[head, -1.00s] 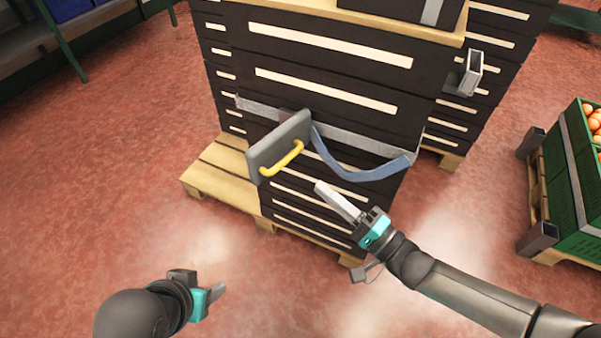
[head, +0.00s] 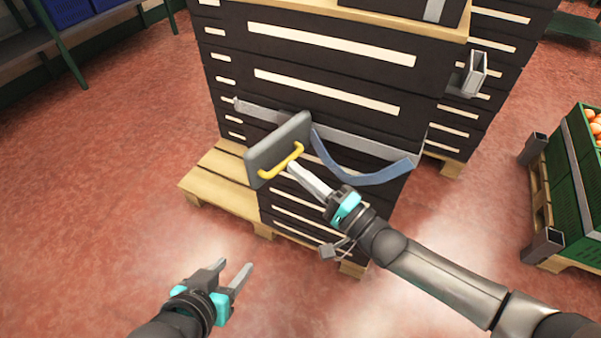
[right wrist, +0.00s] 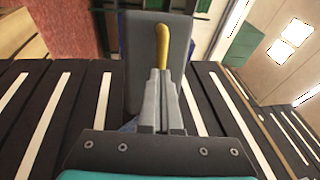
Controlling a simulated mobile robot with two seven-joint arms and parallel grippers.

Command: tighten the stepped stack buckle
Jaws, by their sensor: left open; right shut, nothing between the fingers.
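The buckle is a grey block (head: 277,148) with a yellow handle (head: 284,164), on the grey strap (head: 365,145) around the dark stepped stack (head: 330,95). A loose blue strap tail (head: 372,177) hangs to its right. My right gripper (head: 293,167) is shut, its fingertips at the right end of the yellow handle. In the right wrist view, the shut fingers (right wrist: 158,75) point at the handle (right wrist: 162,45) and overlap its lower end; contact is unclear. My left gripper (head: 236,268) is open and empty, above the floor in front of the stack.
The stack stands on a wooden pallet (head: 222,183) that juts out to the left. A green crate of oranges (head: 580,175) stands on another pallet at the right. A metal bracket (head: 473,72) sticks out at the stack's upper right.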

